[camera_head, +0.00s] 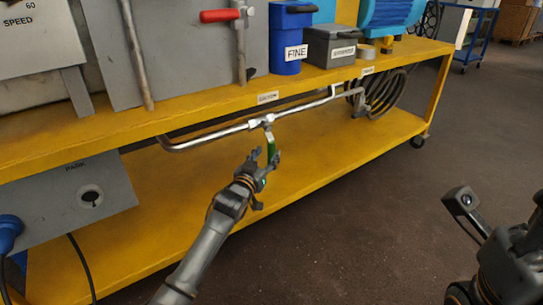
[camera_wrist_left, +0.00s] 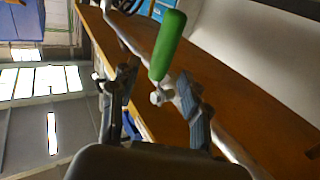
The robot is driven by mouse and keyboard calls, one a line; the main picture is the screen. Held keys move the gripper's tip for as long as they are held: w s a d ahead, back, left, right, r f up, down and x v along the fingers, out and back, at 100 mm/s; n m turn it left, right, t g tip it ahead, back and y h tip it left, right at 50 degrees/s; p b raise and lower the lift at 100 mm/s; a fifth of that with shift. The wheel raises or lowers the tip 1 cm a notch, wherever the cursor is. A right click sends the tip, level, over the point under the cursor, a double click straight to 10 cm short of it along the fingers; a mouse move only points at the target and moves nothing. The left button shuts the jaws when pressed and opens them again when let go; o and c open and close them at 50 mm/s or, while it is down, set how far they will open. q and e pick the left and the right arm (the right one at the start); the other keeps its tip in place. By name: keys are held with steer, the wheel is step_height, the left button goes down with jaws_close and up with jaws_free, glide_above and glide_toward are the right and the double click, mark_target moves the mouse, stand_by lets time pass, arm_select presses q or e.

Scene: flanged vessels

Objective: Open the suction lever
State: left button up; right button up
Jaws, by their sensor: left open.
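The suction lever is a green handle (camera_head: 271,142) hanging down from a valve on a silver pipe (camera_head: 215,133), below the "SUCTION" label (camera_head: 268,98). My left gripper (camera_head: 265,160) is open just below and in front of the lever, its fingers pointing up toward it. In the left wrist view the green handle (camera_wrist_left: 167,45) appears between the two spread fingers (camera_wrist_left: 155,92), with a gap on each side. I cannot tell whether a finger touches it. Part of my right arm shows at the lower right, but its fingers cannot be made out.
The pipe runs under the upper shelf edge of a yellow bench (camera_head: 150,125). A coiled dark hose (camera_head: 385,95) hangs at its right end. A grey panel (camera_head: 80,205) stands at the left. A red-handled lever (camera_head: 220,15) is above. The lower shelf's middle is clear.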

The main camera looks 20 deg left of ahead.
mark_target(270, 151)
arm_select(q)
steer(key=shift+w+d+b, duration=0.2)
steer(key=shift+w+b, duration=0.75)
steer(key=shift+w, duration=1.3)
jaws_close()
